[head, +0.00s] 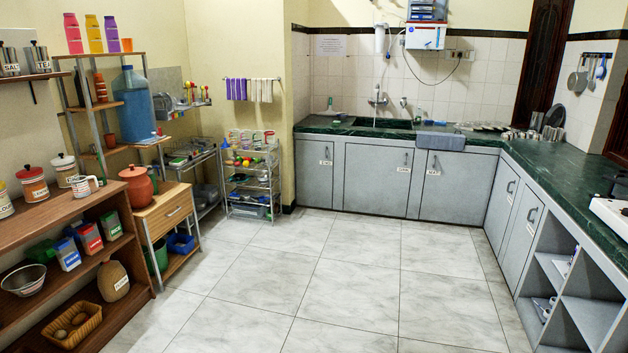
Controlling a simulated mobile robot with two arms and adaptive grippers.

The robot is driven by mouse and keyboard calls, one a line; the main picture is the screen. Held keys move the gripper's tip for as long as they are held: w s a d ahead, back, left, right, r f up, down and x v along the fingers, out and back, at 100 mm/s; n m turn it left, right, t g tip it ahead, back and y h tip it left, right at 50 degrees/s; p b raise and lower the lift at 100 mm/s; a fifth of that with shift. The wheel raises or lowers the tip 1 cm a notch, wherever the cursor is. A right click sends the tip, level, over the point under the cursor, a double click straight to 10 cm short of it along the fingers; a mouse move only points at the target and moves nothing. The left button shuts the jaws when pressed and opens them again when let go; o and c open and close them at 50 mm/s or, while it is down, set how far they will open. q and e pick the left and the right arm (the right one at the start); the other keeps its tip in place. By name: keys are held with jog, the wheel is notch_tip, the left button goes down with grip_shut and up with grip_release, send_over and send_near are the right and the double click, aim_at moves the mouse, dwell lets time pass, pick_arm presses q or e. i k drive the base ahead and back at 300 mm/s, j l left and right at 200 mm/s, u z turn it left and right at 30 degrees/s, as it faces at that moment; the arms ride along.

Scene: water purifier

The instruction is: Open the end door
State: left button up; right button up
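Grey cabinet doors stand under the dark green counter along the back wall. The left door (314,185) has a small white label near its top right that is too small to read surely. The middle door (372,185) and the right door (455,193) also carry labels and handles. Two more grey doors are on the right-hand run, a farther one (499,207) and a nearer one (522,238). All these doors look shut. Neither of my grippers is in view.
The tiled floor (345,270) is clear between the cabinets and the left side. A metal rack (251,183) stands just left of the back cabinets. Wooden shelves (45,215) with jars line the left wall. Open grey shelves (590,320) are at front right.

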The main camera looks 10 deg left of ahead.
aim_at(315, 159)
jog(key=i+j+u, duration=0.25)
jog(key=i, duration=0.25)
jog(key=i+u, duration=0.3)
jog(key=i, duration=4.45)
jog(key=j+u, duration=0.05)
jog(key=j, duration=0.15)
